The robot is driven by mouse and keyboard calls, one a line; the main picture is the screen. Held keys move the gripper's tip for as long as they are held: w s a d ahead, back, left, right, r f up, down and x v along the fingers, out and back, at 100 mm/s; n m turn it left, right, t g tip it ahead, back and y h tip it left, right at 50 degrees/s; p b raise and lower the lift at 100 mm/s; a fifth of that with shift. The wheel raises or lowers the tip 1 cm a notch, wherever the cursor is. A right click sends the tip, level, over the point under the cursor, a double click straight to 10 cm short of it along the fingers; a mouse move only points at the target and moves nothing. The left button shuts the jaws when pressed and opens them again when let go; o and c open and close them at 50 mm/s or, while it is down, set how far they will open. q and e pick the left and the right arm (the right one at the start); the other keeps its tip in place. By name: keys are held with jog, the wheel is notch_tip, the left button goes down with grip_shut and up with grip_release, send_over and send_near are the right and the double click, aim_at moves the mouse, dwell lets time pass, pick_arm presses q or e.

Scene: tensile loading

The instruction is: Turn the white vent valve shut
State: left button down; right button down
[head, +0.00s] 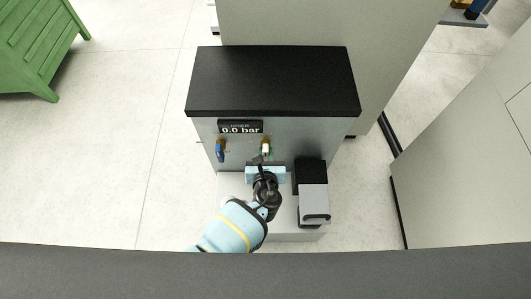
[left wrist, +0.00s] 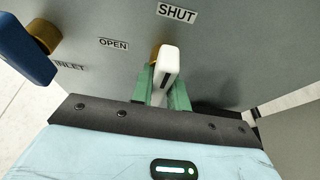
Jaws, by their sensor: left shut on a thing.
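The white vent valve (head: 266,147) is a small white lever on a brass stem at the front of the grey cabinet. In the left wrist view its white handle (left wrist: 166,66) stands between green fingers, below the SHUT label (left wrist: 177,13) and right of the OPEN label (left wrist: 113,44). My left gripper (head: 265,157) is shut on this handle; in the left wrist view its fingers (left wrist: 162,88) flank it closely. The lower part of the handle is partly hidden between the fingers. My right gripper is not in view.
A blue valve lever (head: 220,151), marked INLET, is left of the white one. The display (head: 240,127) above reads 0.0 bar. A black-and-grey box (head: 313,195) stands close right of my gripper. A green crate-like cabinet (head: 35,40) is far left; open floor lies between.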

aim_at(266, 157)
pick_arm(q)
jog(key=c, duration=1.4)
grip_release()
jog(key=shift+w, duration=0.1)
jog(key=shift+o, duration=0.2)
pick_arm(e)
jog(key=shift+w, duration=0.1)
